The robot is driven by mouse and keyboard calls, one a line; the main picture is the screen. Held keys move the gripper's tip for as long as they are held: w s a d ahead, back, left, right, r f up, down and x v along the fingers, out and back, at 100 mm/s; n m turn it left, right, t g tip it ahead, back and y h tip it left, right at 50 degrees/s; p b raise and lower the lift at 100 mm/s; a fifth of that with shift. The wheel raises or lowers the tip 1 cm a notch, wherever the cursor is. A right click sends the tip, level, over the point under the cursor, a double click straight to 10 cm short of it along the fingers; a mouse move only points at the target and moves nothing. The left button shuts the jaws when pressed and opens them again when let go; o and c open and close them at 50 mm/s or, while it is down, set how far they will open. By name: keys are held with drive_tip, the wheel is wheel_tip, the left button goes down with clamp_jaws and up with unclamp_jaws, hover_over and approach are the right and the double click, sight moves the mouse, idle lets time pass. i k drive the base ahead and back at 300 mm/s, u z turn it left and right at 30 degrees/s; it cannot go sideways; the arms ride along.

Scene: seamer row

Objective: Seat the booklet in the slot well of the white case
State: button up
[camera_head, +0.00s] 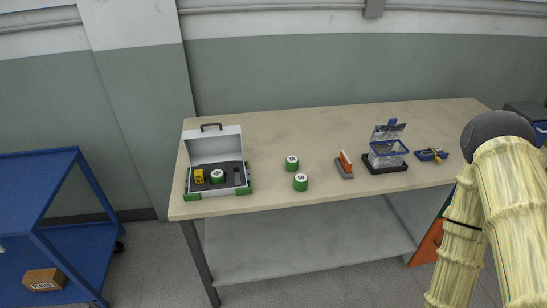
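The white case (216,148) stands open at the left end of the table, its lid raised at the back. Its dark insert (228,184) holds a yellow block (199,176) and a green round piece with a white top (218,176). A small dark well (237,178) shows at the insert's right; its inside is too small to make out. A thin orange-and-white upright piece, likely the booklet (345,158), stands tilted in a grey holder (345,174) right of the table's middle. My gripper is not in view; only my arm shows at the right.
Two green round pieces (292,162) (300,182) stand between case and holder. A clear blue-framed box (387,148) on a black base and a blue-and-yellow tool (431,155) are farther right. A blue cart (40,205) with a carton (44,280) stands left. The table's (265,130) back strip is clear.

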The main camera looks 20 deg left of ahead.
sight(235, 172)
drive_tip(key=k, duration=0.65)
drive_tip(key=u, duration=0.55)
drive_tip(key=i, duration=1.05)
drive_tip(key=z, duration=0.3)
